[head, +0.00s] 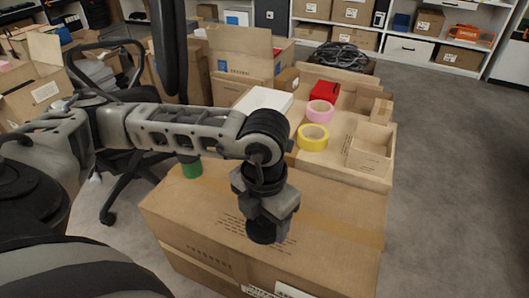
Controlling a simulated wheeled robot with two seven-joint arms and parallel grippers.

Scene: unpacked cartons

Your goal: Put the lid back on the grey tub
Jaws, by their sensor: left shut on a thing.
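My left gripper (266,208) points down over the front part of a large closed carton (340,215). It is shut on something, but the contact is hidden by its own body. A dark, round thing (262,232) shows directly under the gripper, at or just above the carton top. I cannot tell whether this is the lid, the grey tub, or the two together. No other grey tub or loose lid shows clearly. My right gripper is not in view.
A green cylinder (192,168) stands on the carton's back left, partly behind my arm. The carton's right side is clear.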

